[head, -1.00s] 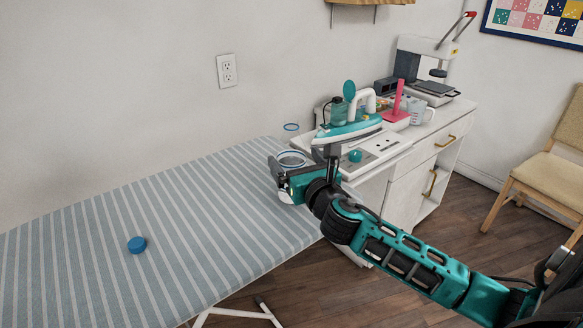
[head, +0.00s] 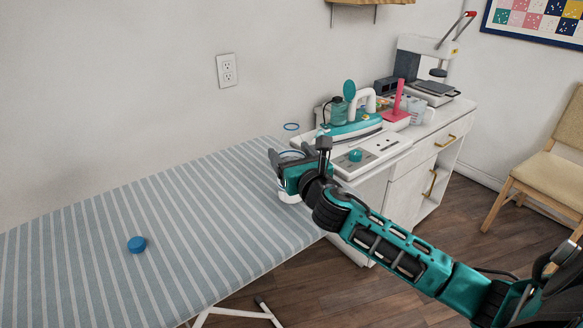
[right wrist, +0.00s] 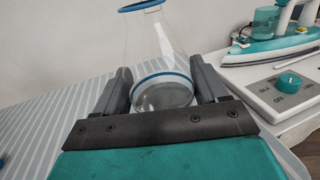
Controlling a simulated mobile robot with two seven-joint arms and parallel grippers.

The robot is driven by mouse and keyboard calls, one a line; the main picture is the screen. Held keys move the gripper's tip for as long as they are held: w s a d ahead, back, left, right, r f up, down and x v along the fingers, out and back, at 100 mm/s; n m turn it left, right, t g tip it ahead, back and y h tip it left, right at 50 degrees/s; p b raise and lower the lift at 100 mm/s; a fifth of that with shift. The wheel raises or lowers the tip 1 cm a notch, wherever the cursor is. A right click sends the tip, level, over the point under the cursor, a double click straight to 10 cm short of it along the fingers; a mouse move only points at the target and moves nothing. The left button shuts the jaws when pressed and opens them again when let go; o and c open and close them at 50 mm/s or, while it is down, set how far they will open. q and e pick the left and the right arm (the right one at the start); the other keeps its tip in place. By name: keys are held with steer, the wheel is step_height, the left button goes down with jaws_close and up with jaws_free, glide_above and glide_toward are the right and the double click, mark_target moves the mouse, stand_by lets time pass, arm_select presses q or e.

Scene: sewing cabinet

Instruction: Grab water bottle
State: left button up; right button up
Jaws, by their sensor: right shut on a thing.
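The water bottle (head: 290,134) is clear, with a blue ring at its open mouth, and stands at the far right end of the ironing board. It also shows in the right wrist view (right wrist: 152,40), with a blue band near its lower part. My right gripper (head: 298,154) is shut on the bottle, one finger on each side, as the right wrist view (right wrist: 161,72) shows. The gripper hides part of the bottle in the head view. My left gripper is not in view.
A blue cap (head: 136,244) lies on the striped ironing board (head: 90,250). A teal iron (head: 350,126) rests on a white control panel (head: 375,150) beside the bottle. The white cabinet (head: 408,190) holds more items. A wooden chair (head: 548,175) stands right. The board's left part is mostly clear.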

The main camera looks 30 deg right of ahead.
steer(key=c, duration=0.4)
steer(key=shift+r, duration=0.25)
